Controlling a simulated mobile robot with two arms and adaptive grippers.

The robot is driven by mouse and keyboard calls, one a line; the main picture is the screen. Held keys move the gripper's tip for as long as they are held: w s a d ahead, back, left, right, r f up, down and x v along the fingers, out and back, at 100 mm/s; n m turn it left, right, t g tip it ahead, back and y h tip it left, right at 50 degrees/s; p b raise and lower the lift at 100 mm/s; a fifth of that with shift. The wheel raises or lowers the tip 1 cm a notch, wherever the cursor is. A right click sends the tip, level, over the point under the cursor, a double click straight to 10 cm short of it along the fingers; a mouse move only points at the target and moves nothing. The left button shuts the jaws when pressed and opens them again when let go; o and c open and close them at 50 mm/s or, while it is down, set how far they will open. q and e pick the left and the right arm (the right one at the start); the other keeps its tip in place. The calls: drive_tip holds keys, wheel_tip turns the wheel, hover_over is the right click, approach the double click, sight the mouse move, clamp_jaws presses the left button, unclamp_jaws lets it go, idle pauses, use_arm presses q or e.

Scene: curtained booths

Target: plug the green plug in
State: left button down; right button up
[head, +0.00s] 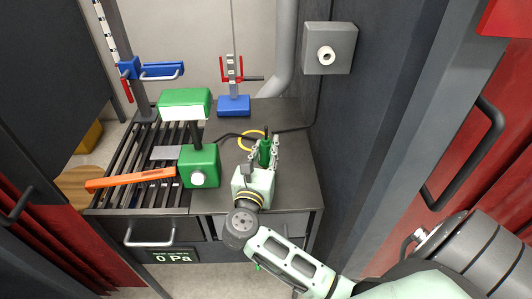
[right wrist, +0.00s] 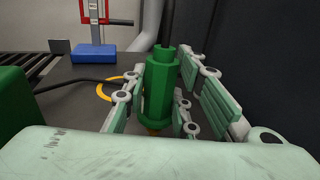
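The green plug (head: 265,151) is upright above the right part of the dark bench top, with a black cable at its upper end. In the right wrist view the plug (right wrist: 160,88) fills the middle, and a brownish tip shows at its lower end. My right gripper (head: 265,148) has its fingers on both sides of the plug and appears shut on it. I cannot tell whether the plug touches the bench. A grey wall box (head: 314,58) with a round white socket (head: 327,56) is at the upper right. My left gripper is not in view.
Left of the plug stand a green block with a white knob (head: 199,167) and a green-white box (head: 185,103). An orange bar (head: 130,179) lies on the slatted rack. A blue-based stand (head: 234,105) is behind. A yellow ring (head: 242,143) lies beside the plug.

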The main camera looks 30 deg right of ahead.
clamp_jaws()
